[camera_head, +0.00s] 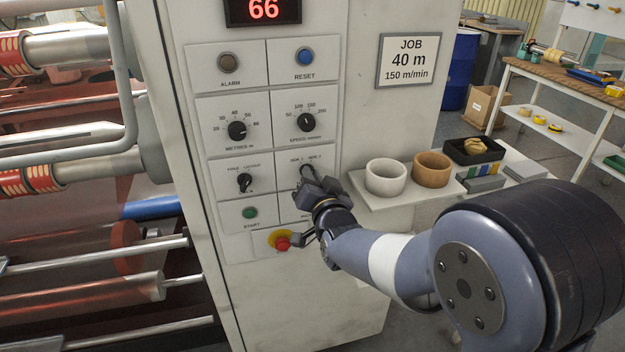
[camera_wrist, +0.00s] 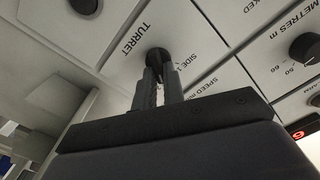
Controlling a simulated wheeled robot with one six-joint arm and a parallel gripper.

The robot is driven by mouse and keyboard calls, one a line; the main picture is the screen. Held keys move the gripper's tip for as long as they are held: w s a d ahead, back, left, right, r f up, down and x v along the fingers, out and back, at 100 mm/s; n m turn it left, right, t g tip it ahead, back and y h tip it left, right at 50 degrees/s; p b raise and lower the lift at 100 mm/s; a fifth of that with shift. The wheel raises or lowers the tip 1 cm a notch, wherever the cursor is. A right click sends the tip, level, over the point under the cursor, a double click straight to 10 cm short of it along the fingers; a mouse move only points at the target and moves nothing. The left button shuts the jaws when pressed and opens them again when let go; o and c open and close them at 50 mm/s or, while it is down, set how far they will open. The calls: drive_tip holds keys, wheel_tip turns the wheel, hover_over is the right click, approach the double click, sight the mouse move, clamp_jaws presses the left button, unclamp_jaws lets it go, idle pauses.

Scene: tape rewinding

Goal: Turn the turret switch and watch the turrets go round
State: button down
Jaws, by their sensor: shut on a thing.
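The turret switch (camera_wrist: 157,57) is a small black knob on a pale panel plate lettered TURRET and SIDE 1 in the wrist view. My gripper (camera_wrist: 160,80) is at the knob, its two fingers close together and shut on it. In the head view my gripper (camera_head: 308,178) reaches the right-hand plate below the speed dial and covers much of the knob and the plate. Which way the knob points is hidden by the fingers. The turrets (camera_head: 50,48) on the left carry red-patterned rolls on steel shafts.
The cabinet holds a metres dial (camera_head: 237,130), a speed dial (camera_head: 306,122), a green start button (camera_head: 249,212) and a red emergency stop (camera_head: 282,243) close below my gripper. A display (camera_head: 263,10) reads 66.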

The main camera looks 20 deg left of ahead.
drive_tip(key=c, duration=1.5)
unclamp_jaws()
drive_tip(key=b+v, duration=0.1)
drive_tip(key=v, duration=0.9)
drive_tip(key=shift+s+d+b, duration=0.2)
drive_tip(key=shift+s+b, duration=0.15)
drive_tip(key=shift+b, duration=0.05)
drive_tip(key=p+x, duration=0.2)
drive_tip(key=x, duration=0.8)
drive_tip(key=shift+w+a, duration=0.2)
drive_tip(key=shift+w, duration=0.15)
